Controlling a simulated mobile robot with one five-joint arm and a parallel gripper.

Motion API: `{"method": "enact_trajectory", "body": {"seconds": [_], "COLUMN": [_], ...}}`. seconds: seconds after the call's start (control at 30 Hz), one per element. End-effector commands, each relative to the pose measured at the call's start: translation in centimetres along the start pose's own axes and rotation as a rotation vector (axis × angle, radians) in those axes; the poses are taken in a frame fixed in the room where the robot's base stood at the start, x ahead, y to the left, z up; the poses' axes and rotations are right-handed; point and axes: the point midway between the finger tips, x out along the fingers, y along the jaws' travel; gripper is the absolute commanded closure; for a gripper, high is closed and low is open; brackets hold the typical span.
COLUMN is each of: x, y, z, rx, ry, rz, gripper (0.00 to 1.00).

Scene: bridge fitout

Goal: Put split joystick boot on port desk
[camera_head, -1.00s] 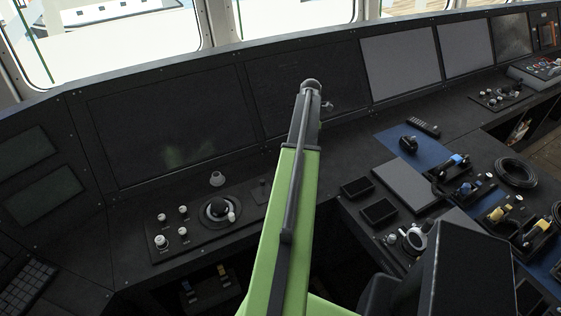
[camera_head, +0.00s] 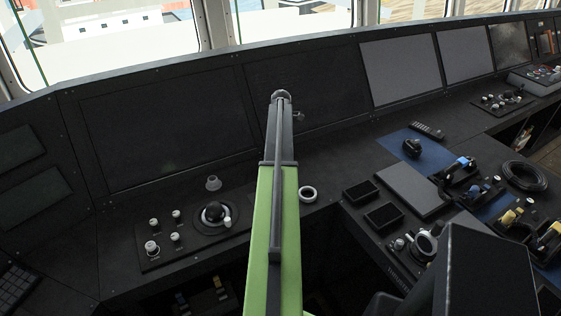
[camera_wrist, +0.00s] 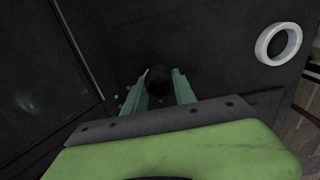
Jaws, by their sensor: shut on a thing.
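In the wrist view my gripper (camera_wrist: 160,92) has its two green fingers closed on a dark, round thing (camera_wrist: 158,80), which I take to be the split joystick boot. Its split does not show, and its lower part is hidden. It is held over a dark surface; I cannot tell if it touches. The black desk (camera_head: 115,240) runs along the left and middle, below the large dark screens; I cannot tell for sure which part is the port desk.
A white ring (camera_head: 308,195) lies on the desk right of my arm, also in the wrist view (camera_wrist: 278,43). A trackball panel (camera_head: 185,238) and small grey cone (camera_head: 213,184) stand left. Levers (camera_head: 458,172) and a coiled cable (camera_head: 525,175) crowd the right. Bare desk lies far left.

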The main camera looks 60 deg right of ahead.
Motion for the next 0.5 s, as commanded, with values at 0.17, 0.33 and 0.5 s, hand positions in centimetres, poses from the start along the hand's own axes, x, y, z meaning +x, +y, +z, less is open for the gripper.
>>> {"method": "enact_trajectory", "body": {"seconds": [0.17,0.33,0.5], "x": [3.7,3.4,3.7], "y": [0.0,0.0,0.0], "z": [0.0,0.0,0.0], "rx": [0.0,0.0,0.0], "ry": [0.0,0.0,0.0], "rz": [0.0,0.0,0.0], "gripper": [1.0,1.0,1.0]}}
